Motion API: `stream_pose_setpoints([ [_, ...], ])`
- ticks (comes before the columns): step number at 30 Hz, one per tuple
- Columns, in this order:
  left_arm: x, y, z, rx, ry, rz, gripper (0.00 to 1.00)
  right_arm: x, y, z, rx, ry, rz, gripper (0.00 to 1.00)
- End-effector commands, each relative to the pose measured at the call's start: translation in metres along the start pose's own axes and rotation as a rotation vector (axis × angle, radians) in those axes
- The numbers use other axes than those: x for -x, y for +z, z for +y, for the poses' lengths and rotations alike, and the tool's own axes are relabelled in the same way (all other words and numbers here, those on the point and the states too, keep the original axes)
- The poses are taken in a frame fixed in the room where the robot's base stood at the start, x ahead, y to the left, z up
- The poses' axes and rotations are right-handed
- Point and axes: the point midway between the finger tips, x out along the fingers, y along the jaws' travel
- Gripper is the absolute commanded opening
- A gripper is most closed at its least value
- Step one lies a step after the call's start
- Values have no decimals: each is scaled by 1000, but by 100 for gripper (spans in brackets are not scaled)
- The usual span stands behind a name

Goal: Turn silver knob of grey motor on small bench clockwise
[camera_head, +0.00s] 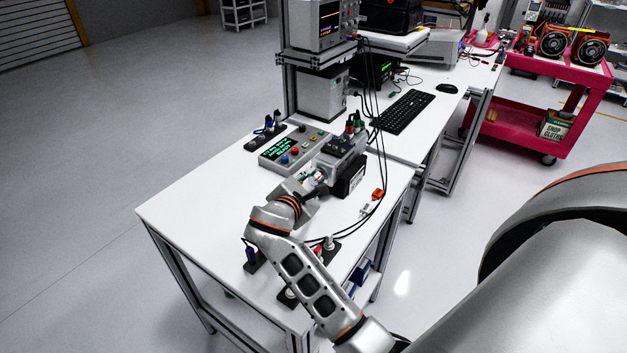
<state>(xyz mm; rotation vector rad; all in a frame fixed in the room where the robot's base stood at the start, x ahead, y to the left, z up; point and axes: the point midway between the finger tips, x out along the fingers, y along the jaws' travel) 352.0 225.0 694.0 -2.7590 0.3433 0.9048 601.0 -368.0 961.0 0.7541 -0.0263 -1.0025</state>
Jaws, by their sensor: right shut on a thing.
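The grey motor (340,150) stands on the small white bench (185,205), with a black block at its right end. My right arm reaches in from the lower right over the bench. My right gripper (314,180) is at the near side of the motor, shut on the silver knob. The knob is mostly hidden by the gripper and wrist, so its turn angle cannot be seen. My left gripper is not in view.
A control box (290,150) with a green display and buttons sits left of the motor. Black cables hang over the bench's right side. Small connectors and dark holders lie near the front edge. A second bench with a keyboard (403,112) stands behind. The bench's left part is clear.

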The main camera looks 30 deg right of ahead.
Motion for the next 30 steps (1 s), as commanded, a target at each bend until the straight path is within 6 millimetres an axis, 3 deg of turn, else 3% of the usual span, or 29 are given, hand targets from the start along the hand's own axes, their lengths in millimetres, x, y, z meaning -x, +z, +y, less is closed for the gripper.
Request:
stream_pose_setpoints([
  [11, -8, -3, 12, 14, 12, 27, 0, -2, -1, -5, -320, 132, -2, 2],
  [18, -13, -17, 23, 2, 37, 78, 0, -2, -2, -6, -477, 197, -3, 2],
  [30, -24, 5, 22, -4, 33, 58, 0, -2, -1, -6, -601, 249, -3, 2],
])
